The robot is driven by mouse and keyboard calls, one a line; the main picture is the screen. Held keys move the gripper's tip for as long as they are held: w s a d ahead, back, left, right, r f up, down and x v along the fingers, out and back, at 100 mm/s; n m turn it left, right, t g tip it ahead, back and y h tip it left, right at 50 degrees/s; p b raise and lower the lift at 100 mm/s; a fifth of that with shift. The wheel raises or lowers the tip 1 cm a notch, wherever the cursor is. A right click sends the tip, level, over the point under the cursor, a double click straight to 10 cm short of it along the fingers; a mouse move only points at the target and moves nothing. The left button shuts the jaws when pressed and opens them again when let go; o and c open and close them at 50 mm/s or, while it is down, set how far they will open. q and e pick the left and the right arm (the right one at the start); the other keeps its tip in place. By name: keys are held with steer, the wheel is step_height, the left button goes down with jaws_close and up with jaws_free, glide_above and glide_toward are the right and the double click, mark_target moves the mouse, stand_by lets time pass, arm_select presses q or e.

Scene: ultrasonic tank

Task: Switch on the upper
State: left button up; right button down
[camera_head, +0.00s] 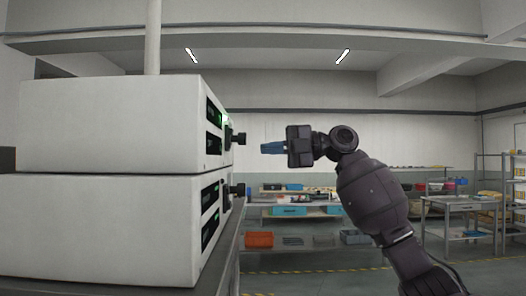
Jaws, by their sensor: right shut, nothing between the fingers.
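The upper unit (110,125) is a white box with a dark front panel, seen nearly edge-on at the left. A black knob (240,138) sticks out from its front, and a green glow shows on the panel beside it. My right gripper (264,148) is shut and empty, its blue fingers pointing left at about knob height. A gap shows between the fingertips and the knob. The panel details are too oblique to read. My left gripper is not in view.
A similar lower unit (100,230) sits directly under the upper one, with its own black knob (239,190). Both stand on a bench (229,250). A shelf with an orange bin (259,240) and a table (465,203) stand farther back. Space right of the units is open.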

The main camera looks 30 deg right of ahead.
steer(key=f+b+v, duration=0.1)
steer(key=v, duration=0.6)
steer(key=shift+s+f, duration=0.15)
steer(key=shift+s, duration=0.05)
steer(key=shift+d, duration=0.1)
